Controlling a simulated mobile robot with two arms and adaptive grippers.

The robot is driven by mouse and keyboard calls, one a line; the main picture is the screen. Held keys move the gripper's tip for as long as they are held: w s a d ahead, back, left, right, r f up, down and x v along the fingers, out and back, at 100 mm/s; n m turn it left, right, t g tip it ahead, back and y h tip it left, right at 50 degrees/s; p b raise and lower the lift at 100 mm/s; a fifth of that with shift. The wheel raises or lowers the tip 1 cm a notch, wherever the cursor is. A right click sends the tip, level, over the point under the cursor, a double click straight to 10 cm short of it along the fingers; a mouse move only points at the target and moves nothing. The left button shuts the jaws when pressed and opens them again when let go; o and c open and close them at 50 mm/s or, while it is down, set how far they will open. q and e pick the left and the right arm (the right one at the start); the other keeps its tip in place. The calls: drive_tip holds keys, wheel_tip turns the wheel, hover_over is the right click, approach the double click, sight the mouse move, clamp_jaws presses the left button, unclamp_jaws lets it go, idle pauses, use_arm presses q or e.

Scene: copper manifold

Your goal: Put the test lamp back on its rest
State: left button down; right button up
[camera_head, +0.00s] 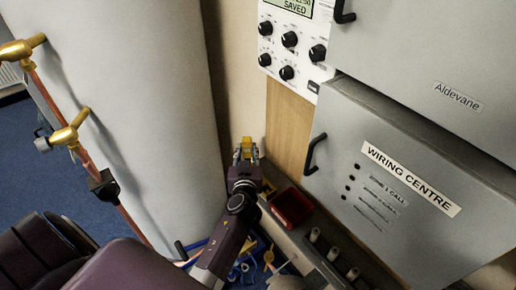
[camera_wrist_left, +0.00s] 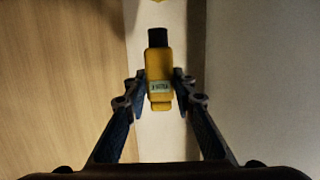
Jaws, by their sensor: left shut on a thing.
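The test lamp (camera_wrist_left: 159,75) is a yellow block with a black end and a small pale label. It sits between the two fingers of my left gripper (camera_wrist_left: 159,88), which is shut on it. In the head view, the left gripper (camera_head: 246,155) reaches away from me, between the big grey cylinder and the wooden panel, with the yellow lamp (camera_head: 247,144) at its tip. I cannot make out the lamp's rest with certainty. My right gripper is not in view.
A grey cylinder (camera_head: 140,90) with copper pipe and brass valves stands left. A grey wiring centre (camera_head: 400,190) and a white knob panel (camera_head: 290,50) are right. Below are a red tray (camera_head: 292,207) and blue clutter (camera_head: 245,265).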

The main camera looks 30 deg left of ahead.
sight(245, 157)
use_arm(q)
drive_tip(key=shift+w+a+f, duration=0.1)
drive_tip(key=shift+a+f, duration=0.05)
drive_tip(key=shift+a, duration=0.4)
drive_tip(key=shift+d+f+b, duration=0.1)
drive_tip(key=shift+f+b, duration=0.45)
drive_tip(key=shift+f, duration=0.1)
drive_tip(key=shift+f+b, duration=0.55)
drive_tip(key=shift+f, duration=0.3)
drive_tip(key=shift+r, duration=0.1)
drive_tip(key=shift+f+b, duration=0.25)
drive_tip(key=shift+b, duration=0.25)
